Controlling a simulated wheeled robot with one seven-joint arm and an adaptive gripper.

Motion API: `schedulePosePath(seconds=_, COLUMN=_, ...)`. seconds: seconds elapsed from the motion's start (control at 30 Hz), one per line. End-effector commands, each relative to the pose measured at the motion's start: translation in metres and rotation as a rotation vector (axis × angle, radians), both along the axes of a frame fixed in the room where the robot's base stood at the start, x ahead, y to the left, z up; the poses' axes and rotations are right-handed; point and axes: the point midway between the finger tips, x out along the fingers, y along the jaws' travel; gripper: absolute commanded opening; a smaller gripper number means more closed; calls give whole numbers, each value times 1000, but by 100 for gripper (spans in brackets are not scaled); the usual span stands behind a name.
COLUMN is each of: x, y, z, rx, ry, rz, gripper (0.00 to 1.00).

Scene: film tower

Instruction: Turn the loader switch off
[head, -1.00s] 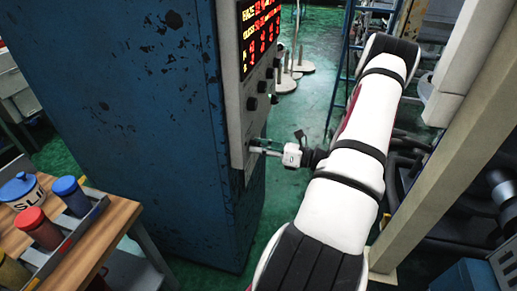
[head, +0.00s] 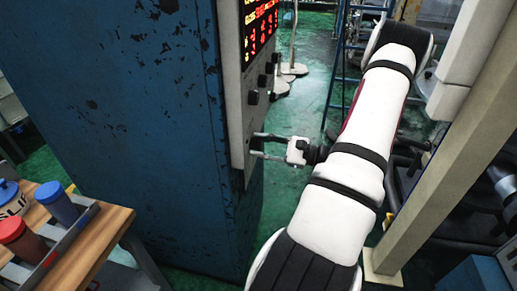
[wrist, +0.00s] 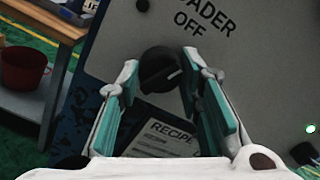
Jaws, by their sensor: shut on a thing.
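The loader switch is a round black knob (wrist: 158,69) on a grey panel (wrist: 228,75), under printed letters ending in "ADER" and "OFF".
The panel sits on a tall blue cabinet (head: 120,110), with a red-digit display (head: 261,28) and more black knobs (head: 253,97) above my gripper. A wooden table (head: 93,240) with coloured canisters is at lower left. A beige post (head: 440,150) stands right of my arm.

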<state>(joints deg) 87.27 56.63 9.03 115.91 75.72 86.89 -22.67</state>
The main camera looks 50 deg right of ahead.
Motion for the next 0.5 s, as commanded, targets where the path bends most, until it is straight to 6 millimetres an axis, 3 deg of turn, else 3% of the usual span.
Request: schedulePosePath(seconds=0.5, x=1, y=0, z=-1, rx=-333, ry=-138, rz=1, gripper=5)
